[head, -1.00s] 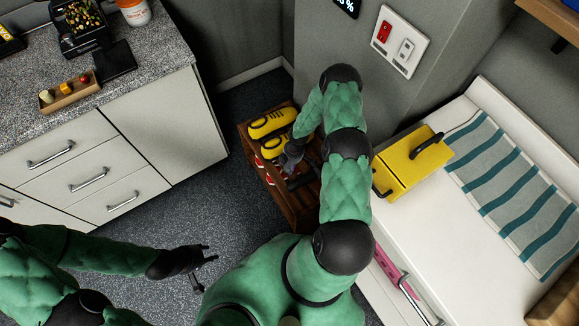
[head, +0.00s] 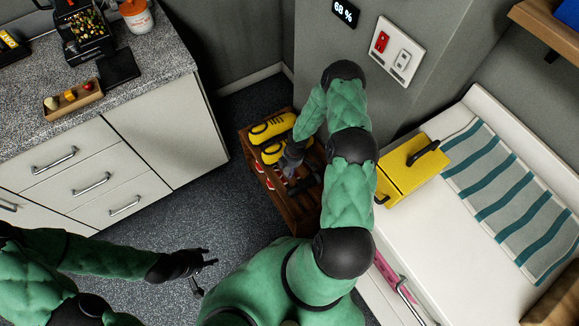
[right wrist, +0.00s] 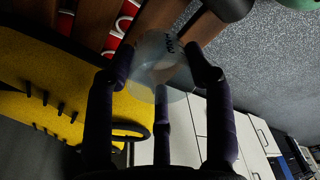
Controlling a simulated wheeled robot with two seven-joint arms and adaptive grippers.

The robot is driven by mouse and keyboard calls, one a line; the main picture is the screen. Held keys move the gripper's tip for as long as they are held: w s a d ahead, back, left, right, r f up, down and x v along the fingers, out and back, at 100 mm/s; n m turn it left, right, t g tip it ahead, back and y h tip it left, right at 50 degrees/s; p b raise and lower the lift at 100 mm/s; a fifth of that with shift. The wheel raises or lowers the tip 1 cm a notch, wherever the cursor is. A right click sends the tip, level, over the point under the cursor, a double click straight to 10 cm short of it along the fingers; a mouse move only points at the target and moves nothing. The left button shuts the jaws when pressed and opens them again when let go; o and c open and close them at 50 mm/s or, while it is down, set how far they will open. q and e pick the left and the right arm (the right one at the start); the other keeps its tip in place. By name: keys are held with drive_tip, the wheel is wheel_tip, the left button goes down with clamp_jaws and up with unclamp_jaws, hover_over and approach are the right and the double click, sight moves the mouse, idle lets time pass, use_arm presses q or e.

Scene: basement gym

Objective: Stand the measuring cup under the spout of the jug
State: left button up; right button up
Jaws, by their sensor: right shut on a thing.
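My right gripper (head: 289,170) reaches down over the wooden crate. In the right wrist view its dark fingers (right wrist: 165,85) are shut on a clear, see-through measuring cup (right wrist: 152,62) with dark marks on its side. The cup is too small and covered to make out in the head view. The jug (head: 404,172) is a yellow box shape with a black handle, on the white counter at right. A black part, apparently its spout (head: 381,198), shows at its left, by the counter's edge. My left gripper (head: 203,271) is open and empty above the floor.
The wooden crate (head: 300,219) holds yellow shoe-like things (head: 272,128) and red-and-white items. A striped towel (head: 510,195) lies on the white counter (head: 425,235), right of the jug. A grey wall post (head: 370,85) stands behind. Drawers with a speckled top (head: 150,65) stand at left.

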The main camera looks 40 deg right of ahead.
drive_tip(key=s+a+r+b, duration=0.1)
drive_tip(key=s+a+r, duration=0.7)
drive_tip(key=s, duration=0.1)
drive_tip(key=shift+a, duration=0.2)
idle(0.7)
drive_tip(key=shift+s+r, duration=0.1)
drive_tip(key=w+a+r+m, duration=0.3)
drive_tip(key=w+r+m, duration=0.1)
drive_tip(key=r, duration=0.2)
drive_tip(key=w+a+r+m+h, duration=0.1)
drive_tip(key=w+a+r+m, duration=0.2)
drive_tip(key=r, duration=0.4)
drive_tip(key=w+a+r+m+t, duration=0.1)
drive_tip(key=w+a+r+m, duration=0.2)
drive_tip(key=w+r+m, duration=0.2)
wheel_tip(320, 180, up, 2)
drive_tip(key=shift+w+r+h, duration=0.15)
drive_tip(key=shift+w+h, duration=0.1)
drive_tip(key=shift+h, duration=0.05)
